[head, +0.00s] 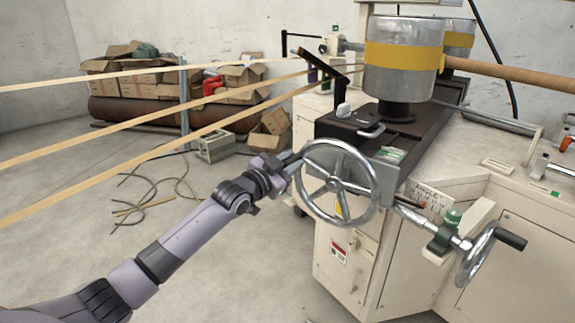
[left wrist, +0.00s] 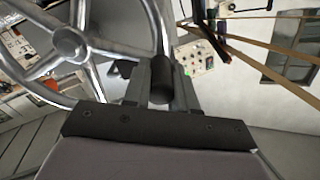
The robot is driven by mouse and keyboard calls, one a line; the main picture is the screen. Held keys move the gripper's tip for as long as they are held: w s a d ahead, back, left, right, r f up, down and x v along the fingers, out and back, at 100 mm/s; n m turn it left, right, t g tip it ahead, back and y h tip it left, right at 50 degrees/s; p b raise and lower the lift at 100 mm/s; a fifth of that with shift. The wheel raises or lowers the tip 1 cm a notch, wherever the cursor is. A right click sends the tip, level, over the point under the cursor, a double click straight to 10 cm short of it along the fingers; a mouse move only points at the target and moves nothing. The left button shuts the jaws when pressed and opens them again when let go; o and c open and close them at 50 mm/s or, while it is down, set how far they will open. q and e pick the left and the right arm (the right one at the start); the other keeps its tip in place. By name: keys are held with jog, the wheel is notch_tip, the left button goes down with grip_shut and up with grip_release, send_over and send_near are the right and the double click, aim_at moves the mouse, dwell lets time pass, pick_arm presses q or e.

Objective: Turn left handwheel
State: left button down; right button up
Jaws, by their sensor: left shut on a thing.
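The left handwheel (head: 336,184) is a shiny metal spoked wheel on the front of the beige winder, near the middle of the head view. My left gripper (head: 291,166) reaches in from the left to the wheel's upper left rim. In the left wrist view, the handwheel (left wrist: 68,42) fills the upper left. There, my left gripper (left wrist: 161,82) has its two fingers on either side of a dark cylindrical handle (left wrist: 161,80) by the rim, shut on it. The handle is mostly hidden by the gripper in the head view. My right gripper is not in view.
A second handwheel (head: 478,254) with a dark handle sits lower right on the machine. Tan bands (head: 150,120) stretch across the left, above my arm. A metal drum with a yellow band (head: 403,58) stands on top. Boxes (head: 130,75) lie at the back; cables (head: 155,190) lie on the floor.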

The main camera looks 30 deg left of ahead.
aim_at(336, 146)
pick_arm(q)
jog(key=d+r+m+p, duration=0.3)
jog(key=d+m+p, duration=0.1)
jog(key=m, duration=0.1)
jog(key=d+r+m+p, duration=0.1)
jog(key=r+m+p, duration=0.1)
jog(key=m+p, duration=0.1)
jog(key=shift+s+d+r, duration=0.35)
jog(key=shift+s+d, duration=0.05)
jog(key=d+m, duration=0.1)
jog(key=d+m+p, duration=0.1)
jog(key=shift+s+r+m, duration=0.15)
jog(key=shift+r+m, duration=0.1)
jog(key=shift+m, duration=0.05)
jog(key=shift+s+d+m+p, duration=0.15)
jog(key=shift+d+m+p, duration=0.25)
jog(key=shift+d+m, duration=0.8)
jog(key=c, duration=0.9)
grip_release()
jog(key=shift+s+a, duration=0.1)
jog(key=s, duration=0.7)
jog(key=shift+a, duration=0.45)
